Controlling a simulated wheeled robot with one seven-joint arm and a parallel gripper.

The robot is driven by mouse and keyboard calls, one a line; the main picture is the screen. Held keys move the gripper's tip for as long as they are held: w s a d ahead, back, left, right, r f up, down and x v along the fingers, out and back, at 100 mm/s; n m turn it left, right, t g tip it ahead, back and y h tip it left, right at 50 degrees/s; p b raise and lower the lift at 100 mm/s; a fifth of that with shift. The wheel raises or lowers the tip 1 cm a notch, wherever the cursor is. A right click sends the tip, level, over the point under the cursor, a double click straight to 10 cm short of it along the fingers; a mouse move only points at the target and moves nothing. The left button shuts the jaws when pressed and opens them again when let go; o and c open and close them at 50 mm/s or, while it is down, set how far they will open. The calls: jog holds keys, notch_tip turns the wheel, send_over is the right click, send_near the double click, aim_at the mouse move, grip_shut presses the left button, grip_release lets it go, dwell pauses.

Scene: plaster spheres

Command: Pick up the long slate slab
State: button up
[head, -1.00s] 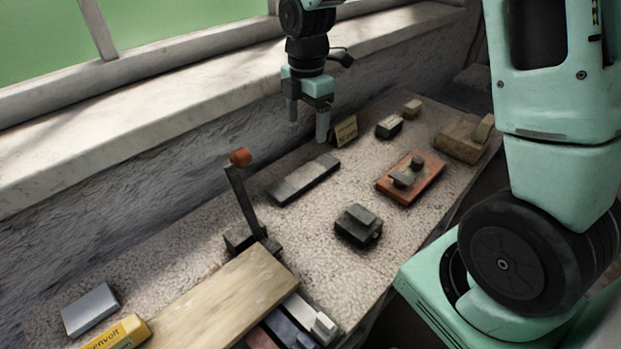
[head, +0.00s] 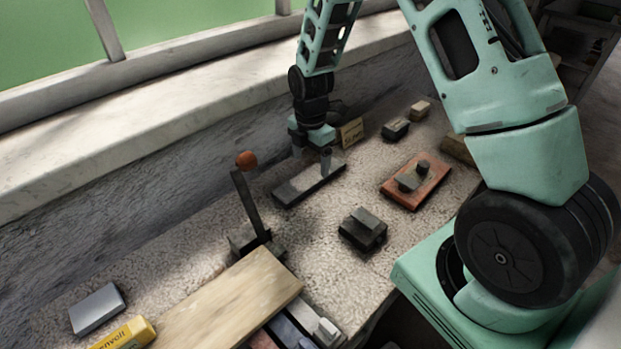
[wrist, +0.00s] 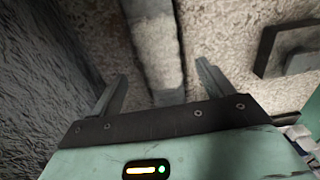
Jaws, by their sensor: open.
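The long slate slab (head: 291,191) is a flat dark grey bar lying on the rough stone bench top. It also shows in the wrist view (wrist: 150,8), running lengthwise between my two fingers. My gripper (head: 311,166) points down over the far half of the slab, open and empty. In the wrist view my gripper (wrist: 162,78) has one finger on each side of the slab, with a gap to it on both sides. I cannot tell how high the fingertips are above the bench.
A dark block (head: 363,229) and a reddish board with dark pieces (head: 432,185) lie to the right. A small card (head: 352,131) stands behind. The wall and sill run along the left.

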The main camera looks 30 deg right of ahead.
aim_at(310, 176)
notch_tip(310, 176, down, 5)
jog(key=shift+r+p, duration=0.1)
jog(key=shift+p, duration=0.4)
jog(key=shift+c, duration=0.3)
jog(key=c, duration=1.6)
